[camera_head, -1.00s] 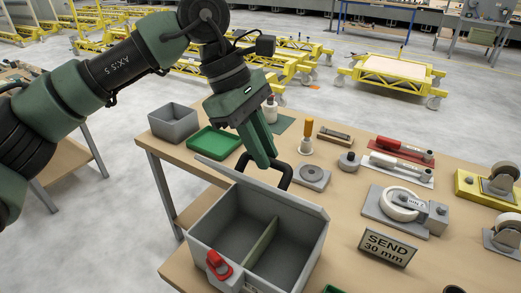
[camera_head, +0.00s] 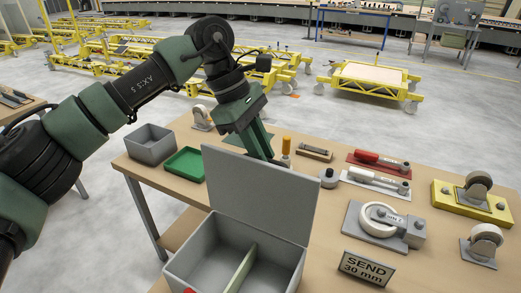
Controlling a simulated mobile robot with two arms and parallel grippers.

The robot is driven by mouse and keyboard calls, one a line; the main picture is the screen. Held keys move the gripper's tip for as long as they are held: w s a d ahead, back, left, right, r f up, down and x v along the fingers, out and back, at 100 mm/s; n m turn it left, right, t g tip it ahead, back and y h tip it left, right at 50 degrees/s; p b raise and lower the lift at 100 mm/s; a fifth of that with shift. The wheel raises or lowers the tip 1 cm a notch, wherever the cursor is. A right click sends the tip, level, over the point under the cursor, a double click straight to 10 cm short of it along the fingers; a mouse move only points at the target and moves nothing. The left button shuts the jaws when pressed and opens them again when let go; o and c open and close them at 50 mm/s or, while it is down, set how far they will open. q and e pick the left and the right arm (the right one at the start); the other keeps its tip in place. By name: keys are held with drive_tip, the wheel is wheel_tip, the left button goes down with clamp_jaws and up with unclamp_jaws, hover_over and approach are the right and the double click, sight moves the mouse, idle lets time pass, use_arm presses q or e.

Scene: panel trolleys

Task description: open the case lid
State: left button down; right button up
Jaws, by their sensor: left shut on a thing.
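The grey case (camera_head: 185,262) stands open at the front edge of the bench, with a pale divider (camera_head: 241,268) inside. Its lid (camera_head: 262,195) stands raised at the back, and I see its flat inner face. My left gripper (camera_head: 258,148) reaches down behind the lid's top edge. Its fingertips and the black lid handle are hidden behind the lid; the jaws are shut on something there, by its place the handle. A bit of the red latch (camera_head: 190,291) shows at the bottom edge. My right gripper is not in view.
A grey bin (camera_head: 150,146) and a green tray (camera_head: 185,165) stand left of the lid. To the right are a caster on a plate (camera_head: 384,219), a SEND 30 mm sign (camera_head: 367,267) and red-handled and white-handled tools. Yellow trolleys stand on the floor beyond.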

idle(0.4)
use_arm(q)
drive_tip(key=c, duration=1.4)
unclamp_jaws()
drive_tip(key=shift+o, duration=0.2)
drive_tip(key=b+v, duration=0.1)
drive_tip(key=v, duration=0.6)
drive_tip(key=shift+w+a+r, duration=0.1)
drive_tip(key=shift+a+r, duration=0.05)
drive_tip(key=shift+r, duration=0.15)
